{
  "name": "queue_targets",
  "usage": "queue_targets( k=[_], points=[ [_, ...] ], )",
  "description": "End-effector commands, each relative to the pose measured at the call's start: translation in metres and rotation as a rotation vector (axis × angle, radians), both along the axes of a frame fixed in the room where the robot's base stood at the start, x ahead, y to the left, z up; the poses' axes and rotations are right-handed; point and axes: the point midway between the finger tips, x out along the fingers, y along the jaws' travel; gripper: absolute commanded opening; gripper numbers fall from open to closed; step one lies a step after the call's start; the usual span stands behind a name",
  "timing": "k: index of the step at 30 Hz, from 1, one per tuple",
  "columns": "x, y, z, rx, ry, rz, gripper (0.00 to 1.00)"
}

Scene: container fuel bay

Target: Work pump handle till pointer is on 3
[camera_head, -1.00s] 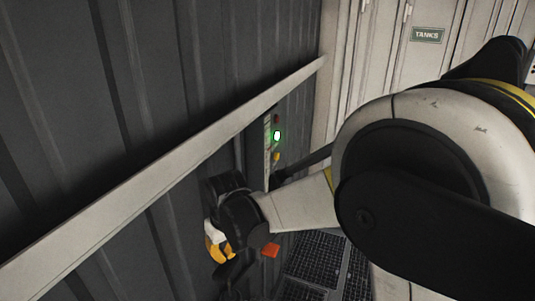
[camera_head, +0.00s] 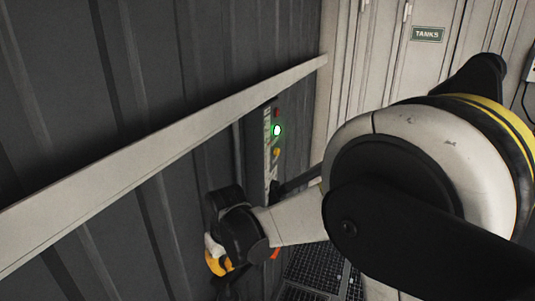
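My gripper (camera_head: 228,286) is a dark shape at the bottom of the view, low beside the left wall and below my dark wrist. Its fingers are too dark and partly hidden, so I cannot tell whether it is open or holds anything. A small orange piece (camera_head: 275,254) shows just right of my wrist, mostly covered by it; I cannot tell what it belongs to. A dark bar (camera_head: 297,182) shows behind my arm, and I cannot tell whether it is the pump handle. No gauge pointer or number 3 can be made out.
A narrow wall panel (camera_head: 267,160) carries a lit green lamp (camera_head: 277,131) with red and yellow ones. A pale rail (camera_head: 170,140) crosses the dark corrugated wall. Dark floor grating (camera_head: 315,268) lies below my arm. Pale cabinets with a TANKS sign (camera_head: 428,34) stand behind.

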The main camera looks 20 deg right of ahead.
Motion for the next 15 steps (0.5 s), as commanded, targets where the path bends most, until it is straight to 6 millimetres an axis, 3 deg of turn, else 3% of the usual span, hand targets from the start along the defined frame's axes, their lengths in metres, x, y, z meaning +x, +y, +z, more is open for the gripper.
queue_targets(
  k=[15],
  points=[
    [-0.001, 0.0, -0.051, -0.001, 0.002, 0.0, 0.0]
  ],
)
